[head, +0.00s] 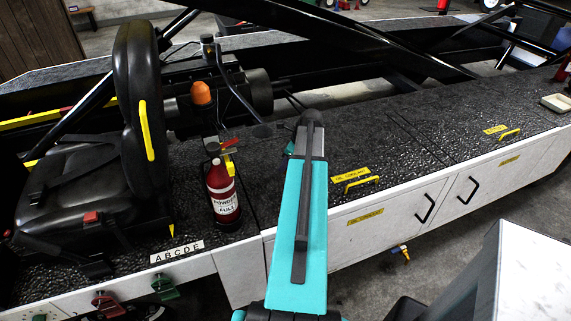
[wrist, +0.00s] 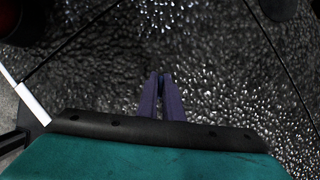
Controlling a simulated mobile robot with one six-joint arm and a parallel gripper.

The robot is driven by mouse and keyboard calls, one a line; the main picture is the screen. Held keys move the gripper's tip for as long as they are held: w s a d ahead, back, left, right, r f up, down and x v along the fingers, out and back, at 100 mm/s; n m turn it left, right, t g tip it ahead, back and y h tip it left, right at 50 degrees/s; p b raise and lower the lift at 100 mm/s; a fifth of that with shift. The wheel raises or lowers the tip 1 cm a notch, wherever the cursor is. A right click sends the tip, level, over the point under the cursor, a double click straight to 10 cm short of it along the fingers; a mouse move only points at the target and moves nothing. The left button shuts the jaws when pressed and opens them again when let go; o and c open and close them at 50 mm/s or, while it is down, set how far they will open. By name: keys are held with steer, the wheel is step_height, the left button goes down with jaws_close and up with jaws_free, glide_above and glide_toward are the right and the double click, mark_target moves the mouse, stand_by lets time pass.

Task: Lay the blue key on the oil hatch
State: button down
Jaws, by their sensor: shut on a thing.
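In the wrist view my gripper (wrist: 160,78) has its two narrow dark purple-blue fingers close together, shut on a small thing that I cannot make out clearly. No blue key shows plainly in either view. The fingers are over a rough black top surface, seemingly above it; the gap is hard to judge. In the head view my teal arm hides the fingers. A black hatch lid (head: 385,145) with a yellow handle and a yellow label, apparently starting "OIL", lies right of my arm. Another labelled lid (head: 470,110) lies farther right; its label is too small to read.
A red fire extinguisher (head: 222,192) stands left of my arm, beside a black seat (head: 85,185). An orange-topped part (head: 201,93) and a black lever rise behind it. Black beams cross at the back. A pale box (head: 556,103) sits at the far right. The lids look clear.

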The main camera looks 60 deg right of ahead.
steer(key=shift+f, duration=0.35)
steer(key=shift+f, duration=0.15)
steer(key=c, duration=1.9)
jaws_free()
steer(key=shift+r, duration=0.25)
steer(key=shift+b+v, duration=1.15)
steer(key=shift+v, duration=4.8)
